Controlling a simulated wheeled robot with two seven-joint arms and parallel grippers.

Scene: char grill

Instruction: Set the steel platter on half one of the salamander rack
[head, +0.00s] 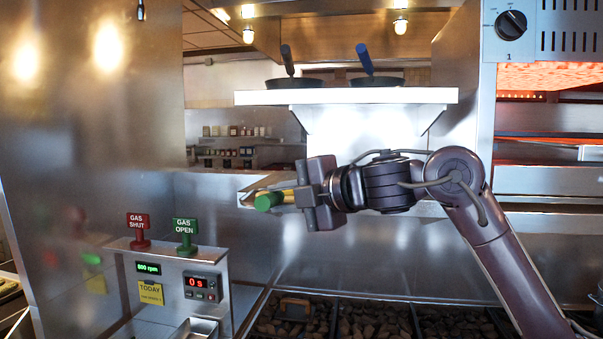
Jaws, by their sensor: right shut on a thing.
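The salamander (550,78) glows orange at the right edge. Its knob (511,25) is above a label "1". Metal rack levels (545,180) show below the glow, partly cut off by the frame. My right gripper (298,196) is left of centre, well away from the salamander. It is shut on a yellowish handle with a green end (268,201). A thin pale metal edge shows beside this handle; I cannot tell whether it is the steel platter. No platter is otherwise clearly visible. My left gripper is out of view.
A control box (175,285) with red and green gas knobs stands at lower left. Grill bays with dark lumps (375,322) lie below. My right forearm spans the space before the salamander.

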